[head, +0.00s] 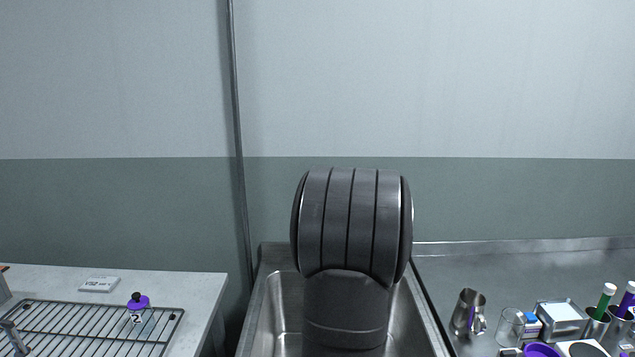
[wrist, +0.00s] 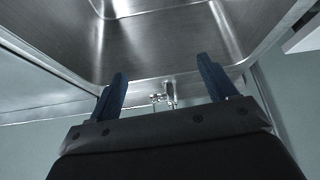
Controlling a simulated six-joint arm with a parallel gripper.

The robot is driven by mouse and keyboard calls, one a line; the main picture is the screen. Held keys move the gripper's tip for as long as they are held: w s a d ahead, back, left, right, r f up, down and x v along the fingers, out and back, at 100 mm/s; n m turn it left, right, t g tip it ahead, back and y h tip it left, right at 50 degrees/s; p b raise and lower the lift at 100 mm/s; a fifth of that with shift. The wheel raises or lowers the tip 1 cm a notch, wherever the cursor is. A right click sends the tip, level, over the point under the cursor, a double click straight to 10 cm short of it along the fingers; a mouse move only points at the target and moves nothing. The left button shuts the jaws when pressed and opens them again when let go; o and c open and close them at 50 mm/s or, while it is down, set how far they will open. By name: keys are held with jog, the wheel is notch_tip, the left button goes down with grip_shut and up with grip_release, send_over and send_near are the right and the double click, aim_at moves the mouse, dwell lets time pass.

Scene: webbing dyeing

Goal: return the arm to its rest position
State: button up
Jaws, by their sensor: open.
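My gripper shows in the wrist view (wrist: 165,85), with its two dark blue fingers spread wide apart and nothing between them. The wrist view looks onto the stainless steel sink (wrist: 175,50), with a small metal fitting seen between the fingers. In the head view my arm stands up in front of the sink (head: 278,310) and hides much of its basin. My gripper does not show in the head view.
On the left, a white counter (head: 205,290) carries a wire rack (head: 85,330), a purple-topped item (head: 138,302) and a small white box (head: 99,284). On the right, a steel counter (head: 520,270) holds a metal pitcher (head: 466,311), a glass (head: 511,325), a scale (head: 562,312) and markers (head: 605,300).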

jog(key=w+a+n+y, duration=0.1)
jog(key=a+n, duration=0.2)
jog(key=a, duration=1)
jog(key=shift+w+a+f+g+y, duration=0.2)
jog(key=shift+w+f+g+y, duration=0.1)
jog(key=shift+w, duration=0.05)
